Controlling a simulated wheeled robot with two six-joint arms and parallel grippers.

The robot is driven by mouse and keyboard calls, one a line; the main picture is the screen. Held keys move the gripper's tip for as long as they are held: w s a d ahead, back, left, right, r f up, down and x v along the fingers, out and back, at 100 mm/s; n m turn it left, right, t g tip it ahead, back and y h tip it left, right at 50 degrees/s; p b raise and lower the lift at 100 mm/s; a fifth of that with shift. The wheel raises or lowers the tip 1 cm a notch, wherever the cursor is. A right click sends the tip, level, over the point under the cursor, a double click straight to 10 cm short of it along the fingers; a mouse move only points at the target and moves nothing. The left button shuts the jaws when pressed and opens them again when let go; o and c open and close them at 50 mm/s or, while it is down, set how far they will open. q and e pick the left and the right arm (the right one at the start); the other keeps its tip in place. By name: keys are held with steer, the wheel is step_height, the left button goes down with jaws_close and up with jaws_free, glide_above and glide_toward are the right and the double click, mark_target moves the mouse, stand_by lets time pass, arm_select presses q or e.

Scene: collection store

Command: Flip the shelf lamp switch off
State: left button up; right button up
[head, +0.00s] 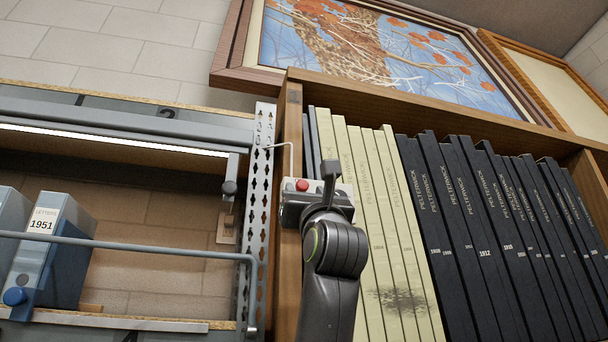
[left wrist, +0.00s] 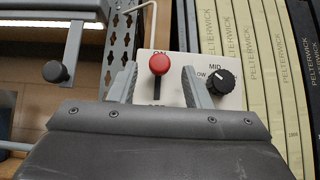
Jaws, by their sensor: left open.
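The switch is a red-knobbed lever (head: 302,185) on a pale control plate (head: 345,188). In the left wrist view the red knob (left wrist: 159,64) is at the upper end of a dark slot, just under the word ON; the label below is mostly hidden. A black dial (left wrist: 221,82) marked LOW and MID sits to its right on the plate (left wrist: 179,68). My left gripper (head: 316,192) is in front of the plate. In the left wrist view its open fingers (left wrist: 160,88) stand either side of the lever, apart from it. My right gripper is not in view.
A lit lamp strip (head: 115,139) runs under the metal shelf at left. A perforated upright (head: 259,190) stands left of the plate. Cream volumes (head: 385,220) and black volumes (head: 480,230) fill the wooden bookcase at right. A blue box file (head: 50,235) stands at left.

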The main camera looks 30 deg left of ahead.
mark_target(301, 188)
arm_select(q)
steer(key=shift+p+x, duration=0.55)
steer(key=shift+x, duration=0.7)
jaws_close()
